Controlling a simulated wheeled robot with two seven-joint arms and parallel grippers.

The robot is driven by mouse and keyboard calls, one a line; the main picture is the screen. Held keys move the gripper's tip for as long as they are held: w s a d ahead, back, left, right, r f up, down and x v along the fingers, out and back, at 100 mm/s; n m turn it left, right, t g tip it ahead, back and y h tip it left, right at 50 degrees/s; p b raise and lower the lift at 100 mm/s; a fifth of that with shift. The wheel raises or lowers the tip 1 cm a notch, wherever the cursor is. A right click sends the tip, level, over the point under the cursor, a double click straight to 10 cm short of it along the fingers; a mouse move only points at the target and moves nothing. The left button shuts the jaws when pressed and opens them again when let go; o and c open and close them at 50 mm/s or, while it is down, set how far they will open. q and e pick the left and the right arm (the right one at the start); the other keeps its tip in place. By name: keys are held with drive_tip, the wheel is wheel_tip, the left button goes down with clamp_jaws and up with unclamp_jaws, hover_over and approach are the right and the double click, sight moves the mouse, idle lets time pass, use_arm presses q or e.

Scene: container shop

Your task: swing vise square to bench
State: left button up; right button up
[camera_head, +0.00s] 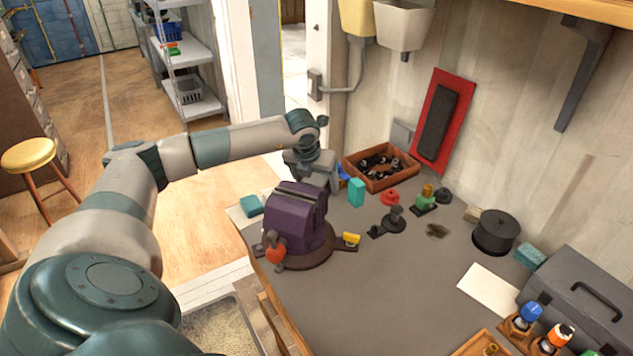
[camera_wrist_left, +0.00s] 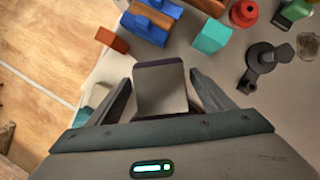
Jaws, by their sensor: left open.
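The purple vise (camera_head: 288,220) stands on a round base on the grey bench (camera_head: 390,290), near the bench's left edge. Its orange-knobbed handle end (camera_head: 275,254) faces the lower left of the head view and its other end points up and right. A yellow lever (camera_head: 350,239) sticks out at the right of the base. My left gripper (camera_head: 314,170) is at the vise's far end. In the left wrist view, its open fingers (camera_wrist_left: 162,82) stand on either side of a pale, dark-edged block of the vise (camera_wrist_left: 161,92). I cannot tell whether they touch it. My right gripper is out of view.
Behind the gripper is a wooden tray (camera_head: 381,180) of dark parts. A teal block (camera_head: 356,192), red knob (camera_head: 390,197) and dark fitting (camera_head: 394,218) stand to the vise's right. A black pot (camera_head: 495,232) and grey toolbox (camera_head: 580,295) are farther right. The front middle of the bench is clear.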

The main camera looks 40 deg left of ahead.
use_arm(q)
drive_tip(key=c, duration=1.5)
drive_tip(key=shift+w+d+f+m+b, duration=0.2)
drive_tip(key=shift+d+m+b, duration=0.2)
drive_tip(key=shift+b, duration=0.4)
drive_tip(key=shift+d+r+m+h+b, duration=0.15)
drive_tip(key=shift+d+m+h+b, duration=0.55)
drive_tip(key=shift+d+m+b, duration=1.05)
drive_tip(key=shift+d+r+m+h+b, duration=0.15)
drive_tip(key=shift+d+m+h+b, duration=0.55)
drive_tip(key=shift+d+m+b, duration=1.05)
drive_tip(key=shift+d+n, duration=0.1)
drive_tip(key=shift+n, duration=0.2)
drive_tip(key=o, duration=1.5)
drive_tip(key=shift+b, duration=0.3)
